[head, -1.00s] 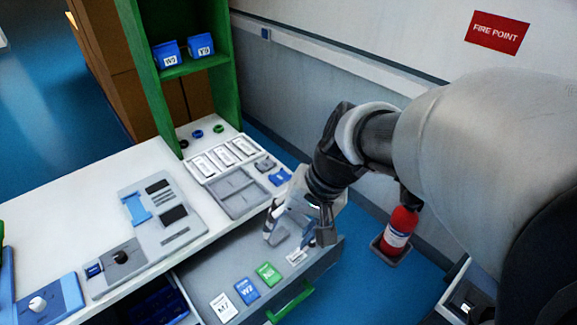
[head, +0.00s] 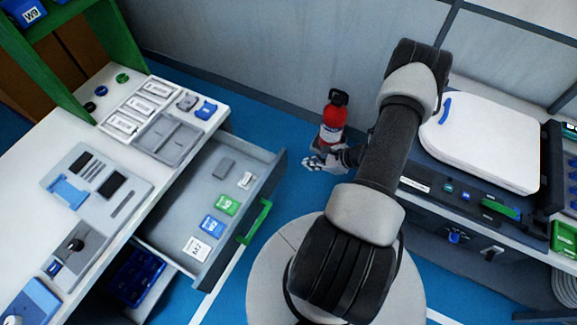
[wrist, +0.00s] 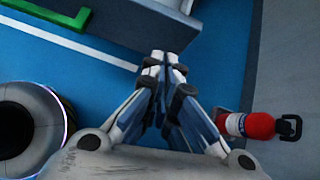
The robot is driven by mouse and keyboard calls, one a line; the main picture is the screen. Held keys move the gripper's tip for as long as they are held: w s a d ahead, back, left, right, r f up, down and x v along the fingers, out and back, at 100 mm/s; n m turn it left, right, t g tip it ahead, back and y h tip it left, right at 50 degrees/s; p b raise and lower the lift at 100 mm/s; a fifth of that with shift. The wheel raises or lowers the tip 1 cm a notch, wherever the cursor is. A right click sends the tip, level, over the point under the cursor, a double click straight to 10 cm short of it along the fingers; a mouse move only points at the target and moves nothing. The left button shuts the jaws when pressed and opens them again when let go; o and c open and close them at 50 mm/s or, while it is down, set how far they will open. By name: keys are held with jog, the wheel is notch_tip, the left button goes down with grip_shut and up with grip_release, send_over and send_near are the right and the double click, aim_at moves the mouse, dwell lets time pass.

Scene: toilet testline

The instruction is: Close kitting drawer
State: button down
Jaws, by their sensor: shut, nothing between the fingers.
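The kitting drawer (head: 178,222) is pulled out from under the white workbench on the left in the head view. It has a green handle (head: 255,222) on its front. In it lie a white card, a blue card, a green card (head: 228,205) and small grey and white parts. My gripper (head: 312,163) is to the right of the drawer front, apart from it, over the blue floor. In the wrist view its fingers (wrist: 164,60) are together with nothing between them. A green bar, which looks like the drawer handle (wrist: 52,12), shows at the upper left there.
A red fire extinguisher (head: 332,125) stands by the wall, close behind my gripper. A second bench with a white toilet lid (head: 485,140) is on the right. A blue bin (head: 137,275) sits below the left bench. Blue floor is free between drawer and gripper.

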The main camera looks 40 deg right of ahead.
notch_tip(320, 180, down, 4)
jog(key=s+r+m, duration=0.1)
jog(key=s+m, duration=0.1)
jog(key=b, duration=0.2)
send_near(280, 171)
notch_tip(280, 171, down, 3)
jog(key=s, duration=0.1)
jog(key=shift+h, duration=0.3)
jog(key=shift+w+a+f, duration=0.1)
jog(key=shift+w+a, duration=0.1)
jog(key=shift+w, duration=0.45)
jog(key=shift+w+a+f, duration=0.1)
jog(key=shift+w+a, duration=0.1)
jog(key=shift+w, duration=0.45)
jog(key=shift+w+a, duration=0.2)
jog(key=shift+w, duration=0.4)
